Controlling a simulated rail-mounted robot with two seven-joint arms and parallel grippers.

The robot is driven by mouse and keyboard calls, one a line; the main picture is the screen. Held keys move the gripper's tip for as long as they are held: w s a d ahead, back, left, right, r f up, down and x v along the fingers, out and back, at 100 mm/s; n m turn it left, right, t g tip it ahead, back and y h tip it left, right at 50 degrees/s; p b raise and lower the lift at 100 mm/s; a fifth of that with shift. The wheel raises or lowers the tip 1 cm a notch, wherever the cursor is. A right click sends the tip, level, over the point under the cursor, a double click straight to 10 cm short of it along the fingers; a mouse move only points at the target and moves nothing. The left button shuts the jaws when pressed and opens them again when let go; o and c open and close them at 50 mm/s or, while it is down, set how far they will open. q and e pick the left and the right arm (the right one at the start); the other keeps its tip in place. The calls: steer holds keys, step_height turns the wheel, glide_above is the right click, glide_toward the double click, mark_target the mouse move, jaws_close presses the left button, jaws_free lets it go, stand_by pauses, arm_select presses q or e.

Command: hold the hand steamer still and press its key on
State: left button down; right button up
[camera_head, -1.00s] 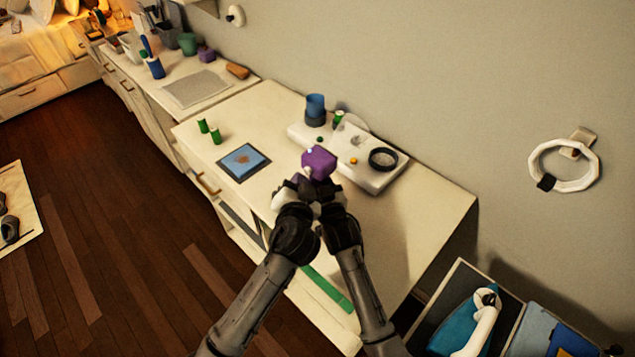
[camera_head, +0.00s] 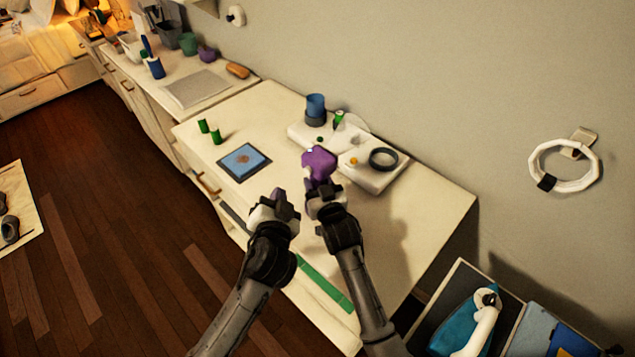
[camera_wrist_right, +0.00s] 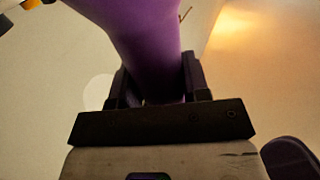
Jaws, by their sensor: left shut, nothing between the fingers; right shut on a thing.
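The purple hand steamer (camera_head: 319,163) is held up over the white cabinet top, in front of the white tray-like base. My right gripper (camera_head: 323,190) is shut on its lower part. In the right wrist view the purple body (camera_wrist_right: 145,45) runs up between the two dark fingers (camera_wrist_right: 152,88). My left gripper (camera_head: 280,198) is shut and empty, to the left of the steamer and apart from it. The steamer's key cannot be made out clearly in either view.
A white base (camera_head: 372,178) with a dark ring stands behind the steamer. A blue cup (camera_head: 315,105), green spools (camera_head: 216,136) and a blue pad (camera_head: 243,161) are on the cabinet top. A green strip (camera_head: 325,284) lies near the front edge. An open box is at lower right.

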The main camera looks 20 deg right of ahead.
steer(key=shift+f, duration=0.1)
steer(key=o, duration=1.3)
